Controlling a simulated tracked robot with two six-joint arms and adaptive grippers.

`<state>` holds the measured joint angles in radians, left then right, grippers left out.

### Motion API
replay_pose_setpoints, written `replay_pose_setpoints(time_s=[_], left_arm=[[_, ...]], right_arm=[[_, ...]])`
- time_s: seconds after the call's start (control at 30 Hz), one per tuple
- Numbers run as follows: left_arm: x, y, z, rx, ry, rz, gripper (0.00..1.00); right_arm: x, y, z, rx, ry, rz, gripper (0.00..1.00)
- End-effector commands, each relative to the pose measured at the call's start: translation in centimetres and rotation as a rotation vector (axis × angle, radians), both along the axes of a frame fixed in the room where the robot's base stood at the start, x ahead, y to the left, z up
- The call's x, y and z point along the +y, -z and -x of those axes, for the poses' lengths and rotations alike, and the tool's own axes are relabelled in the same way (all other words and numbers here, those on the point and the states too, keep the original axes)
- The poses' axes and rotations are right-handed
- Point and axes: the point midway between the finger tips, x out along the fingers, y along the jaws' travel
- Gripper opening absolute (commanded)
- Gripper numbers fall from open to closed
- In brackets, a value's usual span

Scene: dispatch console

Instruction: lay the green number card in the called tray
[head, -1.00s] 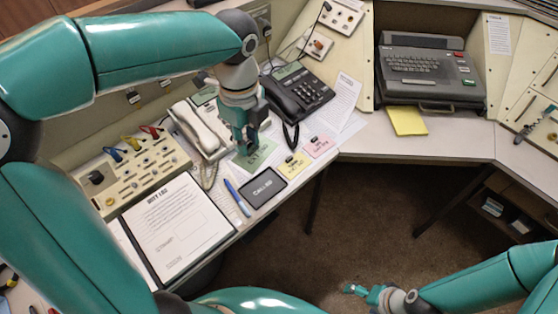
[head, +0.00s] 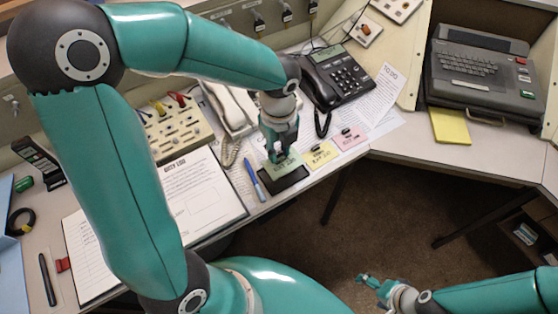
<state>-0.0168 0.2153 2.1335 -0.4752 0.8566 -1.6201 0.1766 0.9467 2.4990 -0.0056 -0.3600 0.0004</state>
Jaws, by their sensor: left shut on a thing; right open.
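My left gripper (head: 279,156) is shut on the green number card (head: 290,166), pointing down at the desk's front edge. The card covers the far part of the black called tray (head: 285,183), whose near part shows below it. The tray's label is hidden now. I cannot tell whether the card touches the tray or hangs just above it. My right gripper (head: 368,281) is open and empty, low in the view over the carpet, away from the desk.
A yellow card (head: 320,155) and a pink card (head: 350,139) lie right of the tray. A blue pen (head: 254,180) and a duty log clipboard (head: 190,195) lie to its left. A black telephone (head: 338,76) and a pale handset (head: 229,107) stand behind.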

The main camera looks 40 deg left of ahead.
Motion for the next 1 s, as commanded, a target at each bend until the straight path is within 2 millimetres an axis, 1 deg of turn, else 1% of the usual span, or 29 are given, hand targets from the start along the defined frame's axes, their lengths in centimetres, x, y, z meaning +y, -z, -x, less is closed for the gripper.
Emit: replay_pose_setpoints(time_s=[0.03,0.17,0.43,0.5,0.73,0.83,0.87,1.0], left_arm=[[0.0,0.6,0.0,0.001,0.000,0.001,0.09],[0.0,1.2,0.0,0.000,0.000,0.000,0.09],[-0.1,4.8,0.0,0.002,0.001,0.000,0.09],[-0.1,5.1,0.0,0.000,0.001,0.001,0.09],[-0.1,5.1,-0.1,-0.002,0.001,0.001,0.09],[-0.1,5.4,-0.1,-0.001,0.001,0.000,0.09],[-0.1,5.4,-0.1,-0.002,0.001,0.001,0.25],[-0.1,5.3,-0.1,-0.001,0.002,0.000,0.49]], right_arm=[[0.0,0.1,0.0,0.000,0.000,0.000,0.85],[0.0,0.2,0.0,0.000,0.000,0.000,0.85],[0.0,0.9,0.0,0.000,0.000,0.000,0.85],[0.0,0.9,0.0,0.000,0.000,0.000,0.85],[0.0,0.9,0.0,0.000,0.000,0.000,0.85],[0.0,1.1,0.0,0.000,0.000,0.000,0.85],[0.0,1.1,0.0,0.000,0.000,0.000,0.85],[0.0,1.0,0.0,0.000,0.000,0.000,0.85]])
